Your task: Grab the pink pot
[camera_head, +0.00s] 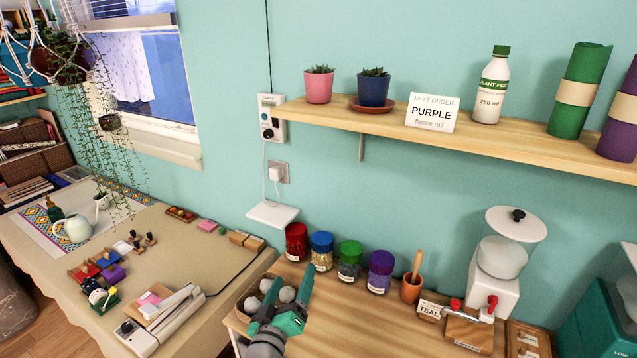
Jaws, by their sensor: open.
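The pink pot (319,87) holds a small green succulent. It stands upright at the left end of the wooden wall shelf (400,128). My gripper (288,290) is at the bottom middle of the view, well below the shelf and apart from the pot. Its teal fingers are open, with nothing seen held between them. Part of a tray with pale round things shows behind the fingers.
A dark blue pot (373,90) on a terracotta saucer stands close right of the pink pot. A sign (432,112), a bottle (492,88) and fabric rolls (579,92) stand farther right. Lidded jars (321,252) line the counter below. A wall device (271,117) is just left of the shelf.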

